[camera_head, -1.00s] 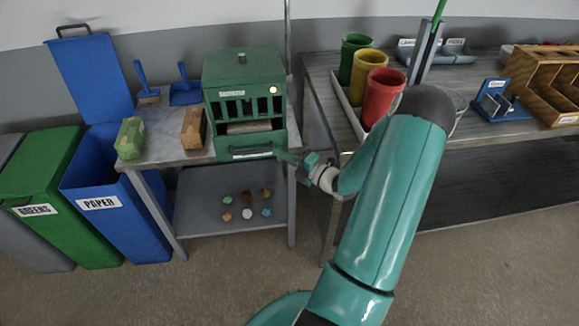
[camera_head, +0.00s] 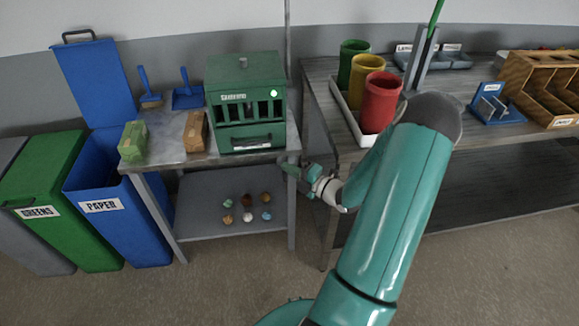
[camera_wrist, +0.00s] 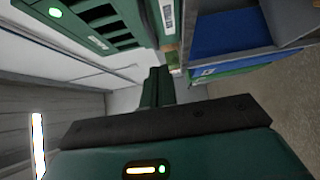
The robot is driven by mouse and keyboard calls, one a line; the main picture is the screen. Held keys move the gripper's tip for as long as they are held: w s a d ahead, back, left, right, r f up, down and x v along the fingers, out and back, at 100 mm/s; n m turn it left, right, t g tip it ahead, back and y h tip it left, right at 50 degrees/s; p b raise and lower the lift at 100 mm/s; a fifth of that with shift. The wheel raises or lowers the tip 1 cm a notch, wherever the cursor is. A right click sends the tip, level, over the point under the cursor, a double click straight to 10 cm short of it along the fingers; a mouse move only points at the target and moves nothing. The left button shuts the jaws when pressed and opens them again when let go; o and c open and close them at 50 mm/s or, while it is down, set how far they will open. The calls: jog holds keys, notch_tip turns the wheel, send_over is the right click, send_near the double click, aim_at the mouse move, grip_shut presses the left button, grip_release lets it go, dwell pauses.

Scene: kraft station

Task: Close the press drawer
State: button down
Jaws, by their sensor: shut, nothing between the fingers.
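The green press (camera_head: 246,100) stands on the small grey table in the head view. Its drawer (camera_head: 245,138), with a dark handle and a white label, sits flush with the press front. The lamp on the press glows green. My gripper (camera_head: 283,165) is shut and empty, in front of the table's right edge, below and to the right of the drawer and apart from it. In the wrist view the gripper fingers (camera_wrist: 157,85) are together, and part of the press (camera_wrist: 95,22) shows at the upper left.
Green (camera_head: 133,142) and brown (camera_head: 195,132) blocks lie left of the press. Several small balls lie on the lower shelf (camera_head: 200,225). A blue paper bin (camera_head: 115,215) stands at left. Cups in a tray (camera_head: 345,125) stand on the right-hand table.

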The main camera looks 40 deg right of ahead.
jog(key=s+d, duration=0.2)
jog(key=s, duration=0.7)
jog(key=shift+s, duration=0.2)
jog(key=shift+d, duration=0.1)
jog(key=w+a+r+n+g+y, duration=0.1)
jog(key=a+r+n+g+y, duration=0.1)
jog(key=a+r+n+g, duration=0.45)
jog(key=a+r+n+g+y, duration=0.2)
jog(key=a+n+g, duration=0.1)
jog(key=a+n, duration=0.75)
jog(key=w+a+r+n+g+y, duration=0.15)
jog(key=a+r+n+g, duration=0.25)
jog(key=a+n, duration=0.5)
jog(key=s+a+r+n+h, duration=0.4)
jog(key=s+r+n, duration=0.1)
jog(key=n, duration=0.8)
jog(key=s+a+r+n+t+h, duration=0.1)
jog(key=s+a+r+n+h, duration=0.2)
jog(key=r+n, duration=0.5)
jog(key=shift+s+a+n+h, duration=0.4)
jog(key=shift+s+n+h, duration=0.5)
jog(key=shift+n, duration=1.5)
